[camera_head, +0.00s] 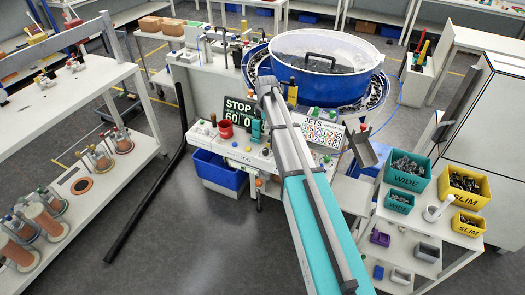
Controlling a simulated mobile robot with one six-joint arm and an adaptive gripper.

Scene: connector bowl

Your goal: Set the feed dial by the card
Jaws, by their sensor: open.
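The card (322,131), white with rows of numbers and a heading that seems to end in "SETS", stands on the right part of the machine's bench. A black display (241,111) left of it reads "STOP" above "60" and "0". The bench front (238,154) carries several small coloured knobs or buttons; I cannot tell which is the feed dial. My arm reaches from the bottom right up to the bench, between display and card, and covers part of the front. My gripper's fingers cannot be made out; they seem hidden behind the arm.
A large blue bowl (340,92) with a clear lid and black handle stands behind the bench. A red cup (225,129) and yellow bottle (292,92) stand near it. Green WIDE bins (405,181) and yellow SLIM bins (484,196) fill a rack at right. Open floor (215,240) lies left.

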